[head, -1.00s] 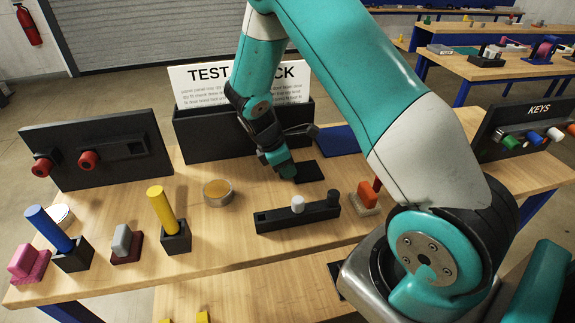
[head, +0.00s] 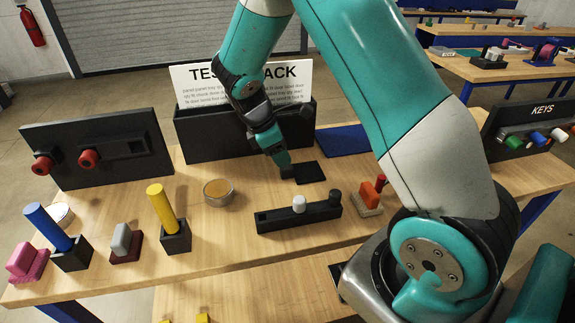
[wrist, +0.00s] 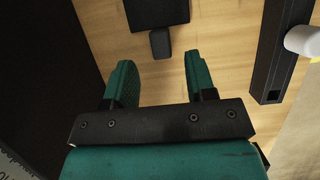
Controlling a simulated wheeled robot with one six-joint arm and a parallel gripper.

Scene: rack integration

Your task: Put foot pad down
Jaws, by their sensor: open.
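A small dark block that looks like the foot pad (wrist: 161,41) lies at the near edge of a black square plate (wrist: 155,13) in the wrist view. Whether it overlaps the plate's edge is unclear. The block (head: 288,173) also shows in the head view, just left of the black square (head: 311,172). My gripper (wrist: 158,66) is open and empty, its teal fingers apart, with the block beyond the fingertips and roughly between their lines. In the head view my gripper (head: 284,163) is just above the block, close to the tabletop.
A long black holder (head: 295,215) with a white and a dark peg stands in front. A round tin (head: 218,192) is to the left. A black bin (head: 200,135) with a sign stands behind my gripper. A blue mat (head: 343,140) lies behind right.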

